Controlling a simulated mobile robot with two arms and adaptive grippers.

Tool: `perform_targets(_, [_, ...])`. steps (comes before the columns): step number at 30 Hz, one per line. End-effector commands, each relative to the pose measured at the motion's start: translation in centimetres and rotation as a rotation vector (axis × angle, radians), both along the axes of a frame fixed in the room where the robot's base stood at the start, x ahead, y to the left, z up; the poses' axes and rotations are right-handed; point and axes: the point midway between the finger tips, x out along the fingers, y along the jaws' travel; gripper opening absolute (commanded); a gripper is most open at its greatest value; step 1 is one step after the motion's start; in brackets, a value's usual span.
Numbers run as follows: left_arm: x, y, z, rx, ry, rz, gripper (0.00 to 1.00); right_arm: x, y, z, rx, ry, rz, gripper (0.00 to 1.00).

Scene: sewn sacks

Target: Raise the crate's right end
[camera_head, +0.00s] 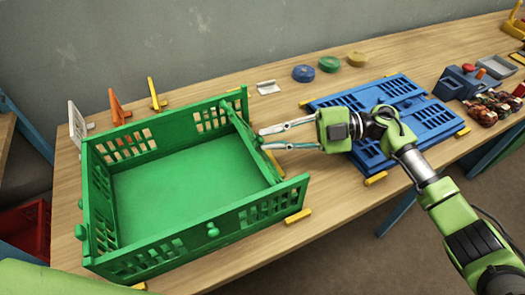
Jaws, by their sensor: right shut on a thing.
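The green crate (215,241) sits on the wooden table with its back, left and front walls upright. Its right end (246,134) is a green panel that looks tilted inward, its upper edge lying inside the line between the back and front right corners. My right gripper (263,139) reaches in from the right and is shut on the edge of this panel, near its middle. The fingertips partly hide the panel there, so its exact angle is hard to tell. The crate's floor is bare. My left gripper is not in view.
A flat blue folded crate (431,117) lies right of the green one, under my right arm. Yellow blocks (298,216) sit by the crate. Packets (490,107) lie far right. The front right tabletop is clear.

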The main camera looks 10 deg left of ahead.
Motion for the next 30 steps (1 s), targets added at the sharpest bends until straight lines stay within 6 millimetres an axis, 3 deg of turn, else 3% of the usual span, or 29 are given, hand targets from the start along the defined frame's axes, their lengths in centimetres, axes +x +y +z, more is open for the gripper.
perform_targets(1, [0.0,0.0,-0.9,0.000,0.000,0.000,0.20,0.7,-0.7,-0.5,-0.007,-0.006,-0.011,0.00])
perform_targets(7, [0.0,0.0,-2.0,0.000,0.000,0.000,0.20,1.5,-2.0,-0.8,-0.013,-0.003,-0.010,0.00])
perform_targets(9, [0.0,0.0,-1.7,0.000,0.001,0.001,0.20,1.4,-1.9,-0.5,-0.012,-0.002,-0.009,0.17])
perform_targets(10, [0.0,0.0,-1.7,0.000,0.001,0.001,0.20,1.3,-1.9,-0.5,-0.012,-0.002,-0.009,0.20])
perform_targets(23, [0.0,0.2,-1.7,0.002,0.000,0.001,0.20,1.3,-1.9,-0.5,-0.010,-0.002,-0.006,0.20])
perform_targets(30, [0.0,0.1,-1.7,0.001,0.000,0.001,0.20,2.0,-4.7,-0.1,-0.012,-0.002,-0.010,0.20])
